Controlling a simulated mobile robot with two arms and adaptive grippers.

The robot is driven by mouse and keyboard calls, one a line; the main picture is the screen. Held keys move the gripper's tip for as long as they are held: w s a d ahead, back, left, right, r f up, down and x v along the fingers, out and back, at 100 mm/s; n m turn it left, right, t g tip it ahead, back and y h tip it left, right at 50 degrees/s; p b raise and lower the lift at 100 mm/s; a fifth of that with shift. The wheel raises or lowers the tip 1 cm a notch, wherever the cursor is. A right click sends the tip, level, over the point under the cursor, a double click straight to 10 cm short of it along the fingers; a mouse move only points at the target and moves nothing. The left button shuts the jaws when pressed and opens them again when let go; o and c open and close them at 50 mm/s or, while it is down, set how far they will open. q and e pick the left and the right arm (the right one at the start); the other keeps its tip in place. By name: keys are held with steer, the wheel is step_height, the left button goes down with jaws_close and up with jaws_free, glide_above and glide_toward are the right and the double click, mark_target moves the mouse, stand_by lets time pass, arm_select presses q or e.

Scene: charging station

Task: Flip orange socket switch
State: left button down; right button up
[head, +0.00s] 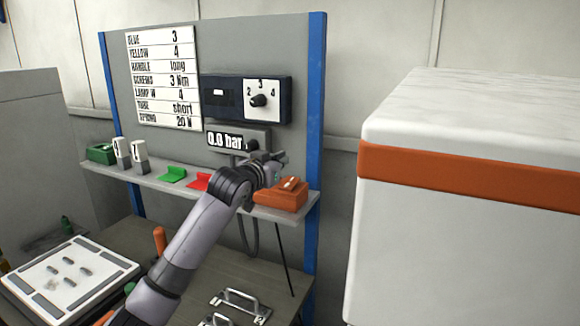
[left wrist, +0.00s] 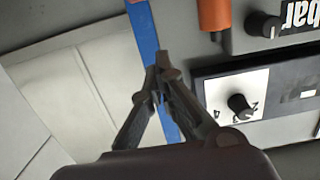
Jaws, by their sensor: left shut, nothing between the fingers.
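The orange socket (head: 281,195) sits at the right end of the grey shelf, with a pale switch (head: 290,184) on its top. My left gripper (head: 280,160) is just above and behind the socket in the head view, apart from it as far as I can tell. In the left wrist view my left gripper (left wrist: 160,75) has its fingertips together and empty, in front of the blue post. An orange part (left wrist: 214,14) shows at the top of that view, probably the socket. My right gripper is not in view.
The shelf (head: 150,182) also holds a green socket (head: 102,153), white items, and green and red pieces. Above are a dial panel (head: 246,98) and a pressure display (head: 238,139). A blue post (head: 315,110) edges the board. A large white and orange cabinet (head: 460,190) stands right.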

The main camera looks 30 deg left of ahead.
arm_select(q)
steer(key=p, duration=0.2)
glide_above(290, 181)
steer(key=shift+s+f, duration=0.1)
steer(key=shift+f, duration=0.05)
step_height(290, 181, down, 3)
steer(key=shift+r+p, duration=0.1)
steer(key=shift+p, duration=0.35)
steer(key=shift+f, duration=0.7)
